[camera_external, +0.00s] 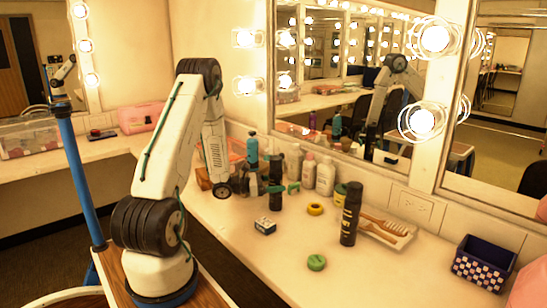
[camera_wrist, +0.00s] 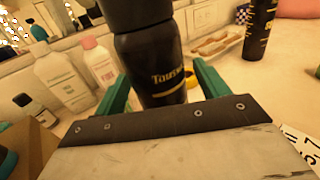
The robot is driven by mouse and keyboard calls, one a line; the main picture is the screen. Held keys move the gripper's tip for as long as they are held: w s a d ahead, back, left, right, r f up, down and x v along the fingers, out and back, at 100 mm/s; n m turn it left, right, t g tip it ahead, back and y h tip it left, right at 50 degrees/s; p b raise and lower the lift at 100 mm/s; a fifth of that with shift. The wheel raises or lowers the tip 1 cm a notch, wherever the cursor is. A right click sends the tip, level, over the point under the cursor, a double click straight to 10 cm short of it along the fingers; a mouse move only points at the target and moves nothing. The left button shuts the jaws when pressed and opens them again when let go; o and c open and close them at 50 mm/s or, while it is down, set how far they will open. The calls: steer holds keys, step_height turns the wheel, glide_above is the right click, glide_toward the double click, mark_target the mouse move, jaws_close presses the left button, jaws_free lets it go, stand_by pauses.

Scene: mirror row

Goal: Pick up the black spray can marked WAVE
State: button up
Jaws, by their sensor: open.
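A tall black can with gold lettering starting "Tous" (camera_wrist: 153,75) stands in front of my gripper in the wrist view. My gripper (camera_wrist: 160,92) is open, with one green finger on each side of this can; I cannot tell whether they touch it. The can also shows by my gripper (camera_external: 275,188) in the external view. A second black can with yellow lettering (camera_external: 350,215) stands upright on the counter to the right, clear of my gripper. It shows at the upper right of the wrist view (camera_wrist: 258,28). I cannot read WAVE on either can.
White bottles (camera_external: 325,176) stand close behind my gripper. A yellow roll (camera_external: 315,209), a small dark box (camera_external: 265,226) and a green round item (camera_external: 316,262) lie on the counter. A tray with brushes (camera_external: 390,234) is right of the second can. The front counter is mostly clear.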

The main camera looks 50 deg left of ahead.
steer(key=shift+c, duration=0.3)
jaws_close()
steer(key=shift+r, duration=0.1)
